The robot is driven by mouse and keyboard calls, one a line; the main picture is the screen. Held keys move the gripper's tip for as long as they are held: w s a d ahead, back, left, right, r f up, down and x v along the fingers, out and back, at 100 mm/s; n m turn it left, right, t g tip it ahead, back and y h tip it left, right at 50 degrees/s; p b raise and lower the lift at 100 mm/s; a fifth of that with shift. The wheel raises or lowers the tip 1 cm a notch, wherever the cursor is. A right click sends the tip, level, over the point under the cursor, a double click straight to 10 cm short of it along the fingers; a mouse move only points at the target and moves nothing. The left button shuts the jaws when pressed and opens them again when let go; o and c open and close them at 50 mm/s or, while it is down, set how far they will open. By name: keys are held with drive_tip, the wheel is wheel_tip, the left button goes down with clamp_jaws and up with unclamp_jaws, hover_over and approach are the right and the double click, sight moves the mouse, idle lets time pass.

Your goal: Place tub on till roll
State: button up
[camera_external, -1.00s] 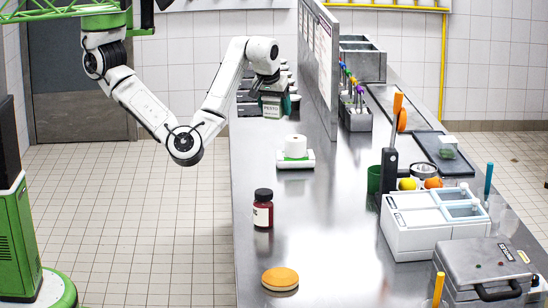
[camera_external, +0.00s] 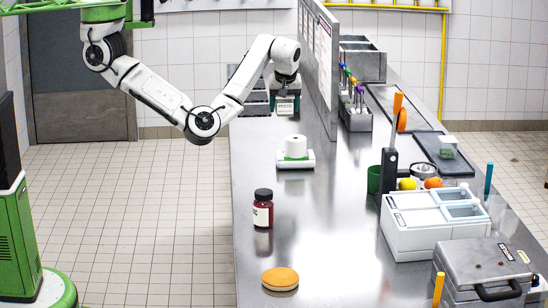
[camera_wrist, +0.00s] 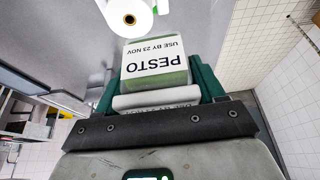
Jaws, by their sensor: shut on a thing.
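The tub (camera_wrist: 155,62) is a clear box with green contents and a white label reading PESTO and USE BY 23 NOV. My gripper (camera_wrist: 158,88) is shut on it, with green fingers on either side. In the external view the tub (camera_external: 286,105) hangs from my gripper (camera_external: 285,92), beyond the till roll. The till roll (camera_external: 295,146) is white and stands upright on a white scale-like base with a green band. The wrist view shows the till roll (camera_wrist: 128,14) at the top edge, partly cut off and apart from the tub.
An upright panel (camera_external: 318,60) borders the right side near my gripper. A grey rack (camera_external: 250,92) stands behind. The counter around the till roll is clear.

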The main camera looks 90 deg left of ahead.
hover_over(295, 136)
drive_tip(key=d, duration=0.1)
wheel_tip(295, 136, down, 4)
drive_tip(key=shift+d+f+p, duration=0.1)
drive_tip(key=shift+f+p, duration=0.05)
drive_tip(key=shift+p, duration=0.15)
drive_tip(key=shift+f+p, duration=0.55)
drive_tip(key=shift+f, duration=1.15)
drive_tip(key=shift+f, duration=0.15)
drive_tip(key=o, duration=1.2)
drive_tip(key=b+v, duration=0.2)
drive_tip(key=v, duration=1)
drive_tip(key=shift+r, duration=0.25)
